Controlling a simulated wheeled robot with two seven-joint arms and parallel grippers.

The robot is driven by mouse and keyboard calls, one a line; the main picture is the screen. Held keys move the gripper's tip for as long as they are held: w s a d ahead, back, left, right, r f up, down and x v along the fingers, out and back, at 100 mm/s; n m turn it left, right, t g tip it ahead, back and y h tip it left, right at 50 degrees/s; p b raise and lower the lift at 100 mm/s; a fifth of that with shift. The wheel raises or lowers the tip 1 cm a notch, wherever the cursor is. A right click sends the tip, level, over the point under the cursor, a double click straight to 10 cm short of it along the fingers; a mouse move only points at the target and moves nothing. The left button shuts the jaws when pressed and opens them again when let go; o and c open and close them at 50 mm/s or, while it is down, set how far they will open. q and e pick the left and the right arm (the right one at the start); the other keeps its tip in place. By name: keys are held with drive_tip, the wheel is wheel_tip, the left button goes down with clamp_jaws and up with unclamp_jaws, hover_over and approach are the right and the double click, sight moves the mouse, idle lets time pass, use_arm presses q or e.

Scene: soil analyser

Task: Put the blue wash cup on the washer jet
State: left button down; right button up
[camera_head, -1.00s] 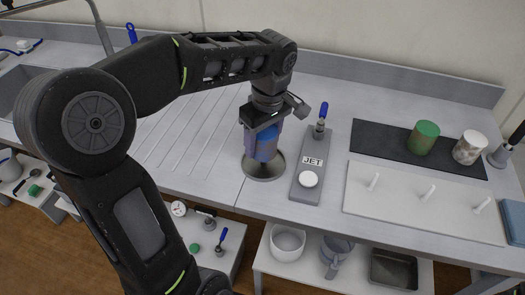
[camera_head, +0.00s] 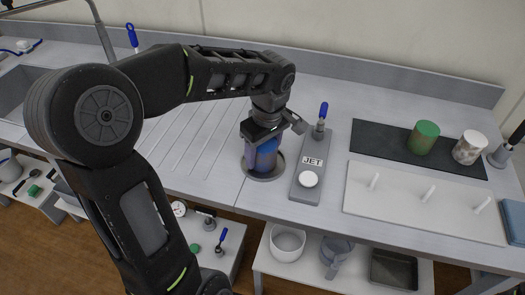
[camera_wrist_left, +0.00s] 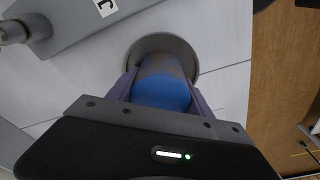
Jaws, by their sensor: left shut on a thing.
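The blue wash cup (camera_head: 266,158) is between the fingers of my left gripper (camera_head: 259,155), which is shut on it. The cup is over the round metal washer basin (camera_head: 280,171), left of the grey plate (camera_head: 305,187) labelled JET. In the left wrist view the blue cup (camera_wrist_left: 161,92) shows between the purple fingers, with the round basin (camera_wrist_left: 187,53) around and beyond it. The jet itself is hidden by the cup, and I cannot tell if the cup rests on it. My right gripper is not in view.
The JET plate carries a white round button (camera_head: 308,179) and a blue-handled lever (camera_head: 322,115). A white peg board (camera_head: 400,213) and a dark mat (camera_head: 375,142) with a green cup (camera_head: 423,138) and a speckled cup (camera_head: 468,148) lie right. The ribbed drainer (camera_head: 190,140) is left.

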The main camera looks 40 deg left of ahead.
sight(266, 145)
use_arm(q)
drive_tip(key=shift+c, duration=2.1)
unclamp_jaws()
drive_tip(key=shift+r, duration=0.1)
drive_tip(key=shift+r+p, duration=0.15)
drive_tip(key=shift+p, duration=0.15)
drive_tip(key=r, duration=0.4)
drive_tip(key=d+r, duration=0.1)
drive_tip(key=r, duration=0.6)
drive_tip(key=shift+s+d+r+p, duration=0.2)
drive_tip(key=shift+r+p, duration=0.15)
drive_tip(key=shift+p, duration=0.05)
